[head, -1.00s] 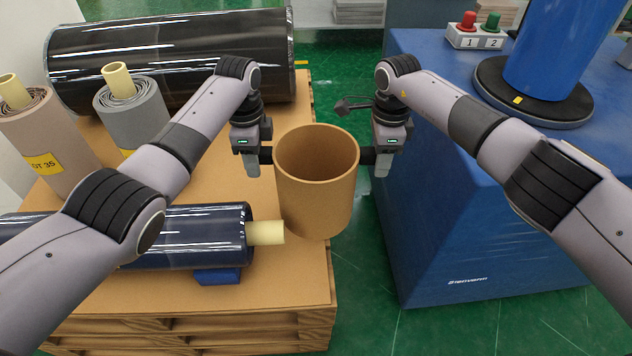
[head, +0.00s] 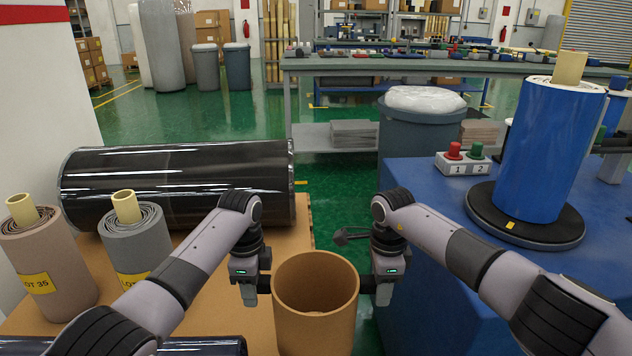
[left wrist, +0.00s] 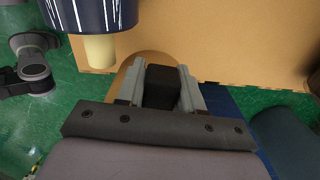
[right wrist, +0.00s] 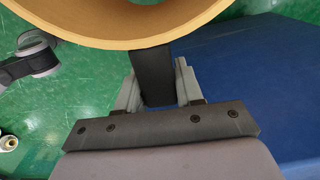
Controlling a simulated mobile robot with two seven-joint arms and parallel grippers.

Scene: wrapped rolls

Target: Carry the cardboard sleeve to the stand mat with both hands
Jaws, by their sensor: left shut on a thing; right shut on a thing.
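The cardboard sleeve (head: 315,316) is a tan, open-topped hollow cylinder, upright at the bottom middle of the head view. My left gripper (head: 260,284) is at its left side and my right gripper (head: 372,284) at its right side. In the left wrist view the fingers are shut on a dark block-like grip (left wrist: 162,88) beside the sleeve. In the right wrist view the fingers are shut on a similar dark grip (right wrist: 153,76) under the sleeve's rim (right wrist: 120,42). The sleeve's base is cut off in the head view. I cannot make out the stand mat.
A pallet-top board (head: 270,226) bears a large black roll (head: 180,180), a brown roll (head: 50,262) and a grey roll (head: 140,245). At right, a blue machine (head: 420,190) carries a blue roll (head: 545,150) and a button box (head: 463,160). Green floor lies between.

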